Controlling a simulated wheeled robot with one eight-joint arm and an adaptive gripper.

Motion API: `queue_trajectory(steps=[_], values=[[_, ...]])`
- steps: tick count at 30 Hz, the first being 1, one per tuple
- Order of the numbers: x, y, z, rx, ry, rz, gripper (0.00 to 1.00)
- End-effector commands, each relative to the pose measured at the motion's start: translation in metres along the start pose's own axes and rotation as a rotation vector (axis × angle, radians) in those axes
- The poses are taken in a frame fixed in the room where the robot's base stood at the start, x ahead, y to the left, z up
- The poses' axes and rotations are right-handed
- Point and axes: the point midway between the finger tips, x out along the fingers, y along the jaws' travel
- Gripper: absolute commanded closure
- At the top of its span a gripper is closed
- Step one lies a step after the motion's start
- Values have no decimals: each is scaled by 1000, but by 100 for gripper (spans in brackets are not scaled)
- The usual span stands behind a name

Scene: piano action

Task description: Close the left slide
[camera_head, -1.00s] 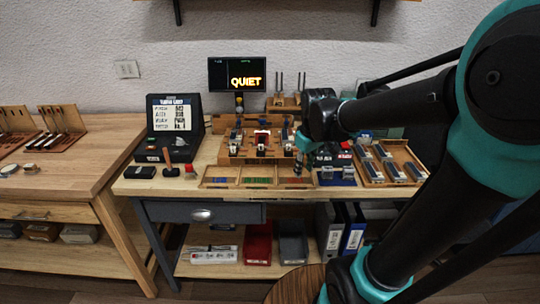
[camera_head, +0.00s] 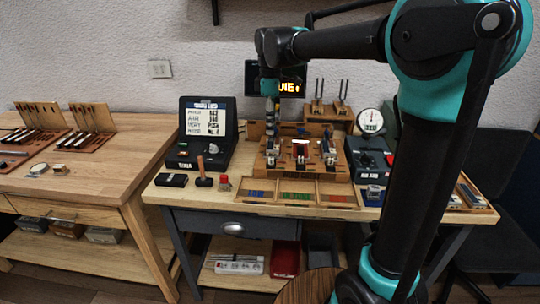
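The wooden piano action fixture (camera_head: 302,175) stands on the workbench. It carries a dark blue and metal unit on its left side (camera_head: 271,153), a red and white part in the middle (camera_head: 300,147) and another dark unit at its right (camera_head: 329,150). The left unit seems to be the left slide, but its position is too small to read. My gripper (camera_head: 270,104) points down above the left side of the fixture, apart from it. Its fingers are too small to tell open from shut, and I see nothing held in it.
A shallow three-part wooden tray (camera_head: 299,205) lies in front of the fixture. A tuner box (camera_head: 205,134) stands left, and a dark box with a dial gauge (camera_head: 370,150) right. A lit display (camera_head: 290,88) is partly behind my arm. Metal prongs (camera_head: 318,92) stand at the back.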

Motion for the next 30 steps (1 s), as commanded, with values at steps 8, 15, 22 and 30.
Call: queue_trajectory(steps=[8, 15, 22, 30], values=[[57, 0, 0, 1, 0, 0, 67], [100, 0, 0, 2, 0, 0, 67], [122, 0, 0, 2, 0, 0, 67], [125, 0, 0, 2, 0, 0, 67]])
